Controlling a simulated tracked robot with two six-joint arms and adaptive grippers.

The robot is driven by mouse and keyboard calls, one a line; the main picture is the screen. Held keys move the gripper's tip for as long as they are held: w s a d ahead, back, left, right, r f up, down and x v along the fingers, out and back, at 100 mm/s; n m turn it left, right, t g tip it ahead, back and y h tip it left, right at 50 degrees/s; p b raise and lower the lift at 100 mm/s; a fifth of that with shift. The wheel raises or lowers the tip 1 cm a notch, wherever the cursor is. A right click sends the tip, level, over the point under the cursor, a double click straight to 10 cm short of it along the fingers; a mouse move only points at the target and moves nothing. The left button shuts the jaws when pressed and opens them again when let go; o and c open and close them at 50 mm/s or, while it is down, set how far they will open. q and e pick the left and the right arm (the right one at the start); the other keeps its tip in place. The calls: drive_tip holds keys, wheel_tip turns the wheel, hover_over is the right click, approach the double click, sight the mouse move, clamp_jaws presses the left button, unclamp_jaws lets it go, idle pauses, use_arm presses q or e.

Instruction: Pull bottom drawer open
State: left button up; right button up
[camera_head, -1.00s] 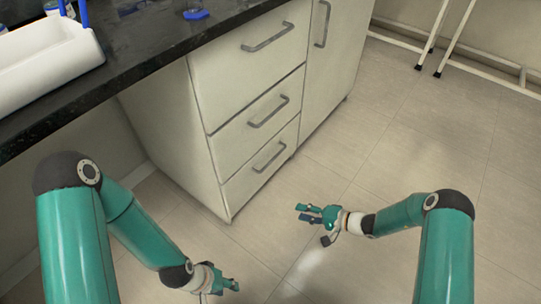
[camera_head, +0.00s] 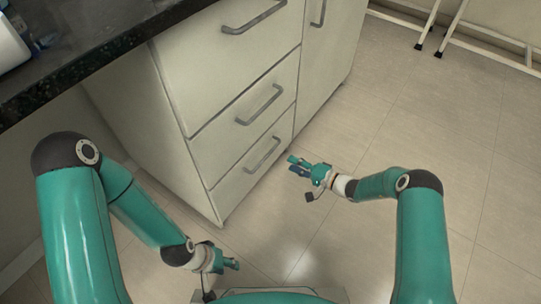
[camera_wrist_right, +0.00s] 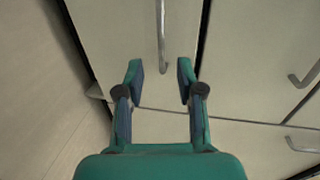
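The bottom drawer (camera_head: 232,185) is the lowest of three cream drawers in the head view and sits flush with the cabinet. Its grey bar handle (camera_head: 262,156) is bare. My right gripper (camera_head: 292,165) is just to the right of this handle, apart from it, with its fingers pointing towards the cabinet. In the right wrist view my right gripper (camera_wrist_right: 158,68) is open and empty. A grey handle (camera_wrist_right: 161,35) lies straight ahead, in line with the gap between the fingers. My left gripper (camera_head: 236,264) hangs low in front of the cabinet; its finger opening is unclear.
The middle drawer (camera_head: 225,130) and top drawer (camera_head: 215,60) are shut above. A dark worktop (camera_head: 110,50) overhangs at upper left. A cabinet door (camera_head: 325,70) adjoins on the right. The tiled floor (camera_head: 440,130) is clear to the right; white frame legs (camera_head: 450,25) stand behind.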

sight(269, 153)
drive_tip(key=b+x, duration=0.4)
drive_tip(key=x, duration=0.7)
drive_tip(key=shift+w+a, duration=0.1)
drive_tip(key=shift+a, duration=0.1)
clamp_jaws()
